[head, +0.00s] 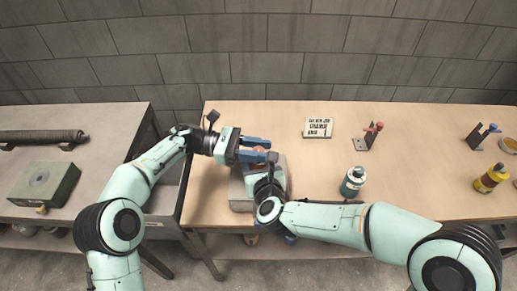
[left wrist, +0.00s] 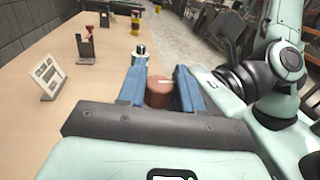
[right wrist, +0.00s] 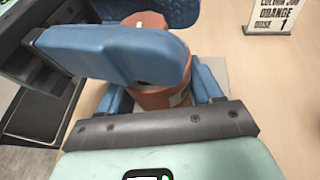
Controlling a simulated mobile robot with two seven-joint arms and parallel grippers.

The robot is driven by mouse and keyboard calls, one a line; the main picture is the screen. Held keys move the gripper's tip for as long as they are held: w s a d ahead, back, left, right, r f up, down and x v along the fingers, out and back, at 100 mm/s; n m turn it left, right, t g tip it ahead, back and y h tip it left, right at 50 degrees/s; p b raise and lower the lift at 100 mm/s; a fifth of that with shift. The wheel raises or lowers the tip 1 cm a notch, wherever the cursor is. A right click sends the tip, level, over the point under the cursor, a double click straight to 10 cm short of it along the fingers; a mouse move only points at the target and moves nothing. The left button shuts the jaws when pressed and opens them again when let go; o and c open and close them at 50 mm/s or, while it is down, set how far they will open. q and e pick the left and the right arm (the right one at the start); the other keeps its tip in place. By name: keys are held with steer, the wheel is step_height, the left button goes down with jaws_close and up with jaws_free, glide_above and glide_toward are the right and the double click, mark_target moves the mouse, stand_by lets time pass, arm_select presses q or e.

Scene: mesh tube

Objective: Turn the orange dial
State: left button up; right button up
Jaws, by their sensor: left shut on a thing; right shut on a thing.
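The orange dial (head: 258,149) is mostly covered by my grippers in the head view. In the left wrist view the dial (left wrist: 158,94) is a brownish-orange cylinder with a white mark on top, between the two blue fingers of my left gripper (left wrist: 160,82). My left gripper (head: 268,149) is shut on it from the left. In the right wrist view the dial (right wrist: 163,97) stands between the fingers of my right gripper (right wrist: 160,92), which is shut on it. A blue finger of the left gripper crosses in front there and hides part of it.
A grey device (head: 240,190) sits under my grippers at the table's left. A printed sign (head: 318,128) stands behind to the right; it reads "ORANGE" and "1". A teal-and-white bottle (head: 353,182), a bracket with a red part (head: 368,137) and a yellow bottle (head: 491,178) stand further right.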

arm_select(q)
steer(key=shift+n+t, duration=1)
steer(key=shift+t, duration=0.6)
steer(key=shift+n+t, duration=1)
steer(key=shift+t, duration=0.6)
steer(key=o, duration=1)
steer(key=shift+c, duration=0.2)
steer(key=s+a, duration=0.2)
steer(key=a, duration=1)
